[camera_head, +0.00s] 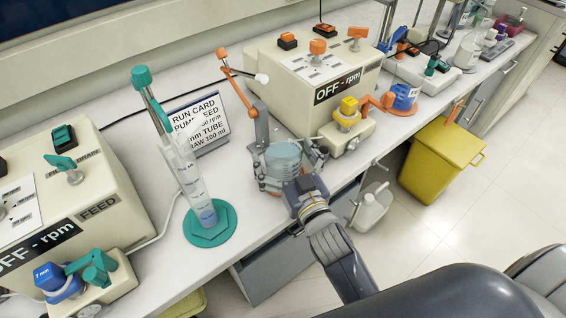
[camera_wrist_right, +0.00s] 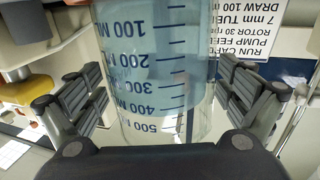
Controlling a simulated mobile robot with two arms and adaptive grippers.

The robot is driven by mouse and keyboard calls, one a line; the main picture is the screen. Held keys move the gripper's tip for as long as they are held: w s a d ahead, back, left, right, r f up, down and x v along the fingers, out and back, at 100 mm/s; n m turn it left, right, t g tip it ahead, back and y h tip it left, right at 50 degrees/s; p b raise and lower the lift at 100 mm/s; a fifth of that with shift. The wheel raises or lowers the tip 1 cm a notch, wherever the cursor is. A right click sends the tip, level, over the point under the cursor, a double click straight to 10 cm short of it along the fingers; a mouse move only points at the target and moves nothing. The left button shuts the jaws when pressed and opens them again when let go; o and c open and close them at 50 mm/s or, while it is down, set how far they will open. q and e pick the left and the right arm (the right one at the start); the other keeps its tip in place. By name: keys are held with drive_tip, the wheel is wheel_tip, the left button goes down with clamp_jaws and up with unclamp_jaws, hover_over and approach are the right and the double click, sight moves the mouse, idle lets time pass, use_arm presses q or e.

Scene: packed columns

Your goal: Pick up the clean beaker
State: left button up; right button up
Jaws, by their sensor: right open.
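A clear glass beaker (camera_head: 283,158) with a pale bluish tint stands at the front of the bench, between the two cream pump units. In the right wrist view the beaker (camera_wrist_right: 155,75) fills the middle, with dark blue graduations from 100 to 500 ML. My right gripper (camera_head: 289,170) reaches it from the front. Its fingers are open, one on each side of the beaker; in the wrist view a gap shows on the right, and contact on the left cannot be told. The beaker's base is partly hidden by the gripper. My left gripper is out of view.
A measuring cylinder (camera_head: 187,180) on a teal base stands to the left, with a run card (camera_head: 199,124) behind. An orange-jointed stand (camera_head: 239,82) is close behind the beaker. The pump unit (camera_head: 300,80) is behind right. A yellow bin (camera_head: 436,160) and white jug (camera_head: 371,207) are on the floor.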

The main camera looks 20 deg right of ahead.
drive_tip(key=c, duration=1.7)
drive_tip(key=shift+o, duration=0.2)
drive_tip(key=shift+r, duration=0.2)
